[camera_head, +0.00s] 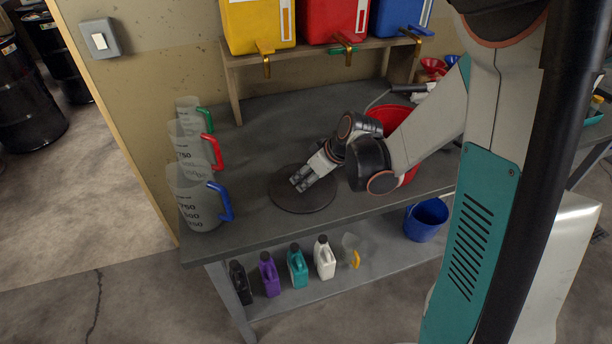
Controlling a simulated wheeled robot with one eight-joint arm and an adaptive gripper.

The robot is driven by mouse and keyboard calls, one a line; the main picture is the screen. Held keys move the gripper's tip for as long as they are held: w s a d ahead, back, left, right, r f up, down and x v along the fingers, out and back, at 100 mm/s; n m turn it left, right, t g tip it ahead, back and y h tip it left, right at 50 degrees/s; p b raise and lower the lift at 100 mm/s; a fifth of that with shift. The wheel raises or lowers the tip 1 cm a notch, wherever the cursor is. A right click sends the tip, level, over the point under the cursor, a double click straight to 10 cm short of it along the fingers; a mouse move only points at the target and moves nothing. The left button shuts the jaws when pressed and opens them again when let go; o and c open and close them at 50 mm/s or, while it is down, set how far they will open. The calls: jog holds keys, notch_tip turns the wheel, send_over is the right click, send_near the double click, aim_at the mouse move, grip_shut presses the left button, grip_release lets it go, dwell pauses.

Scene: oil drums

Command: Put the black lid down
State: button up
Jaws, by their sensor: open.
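The black lid (303,201) is a flat dark disc that lies on the grey workbench (255,222), near its front edge. My gripper (297,184) is open just above the lid, over its upper part. Its fingers point down and to the left. I cannot tell whether the fingertips touch the lid. My gripper hides part of the lid's upper right side.
Measuring jugs with blue (200,200), red (195,150) and green (190,112) handles stand left of the lid. A red bucket (408,177) is behind my arm. Yellow, red and blue containers sit on a shelf behind. Bottles stand on the lower shelf (325,283).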

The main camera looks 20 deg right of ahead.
jog(key=p+v, duration=0.3)
jog(key=v, duration=0.8)
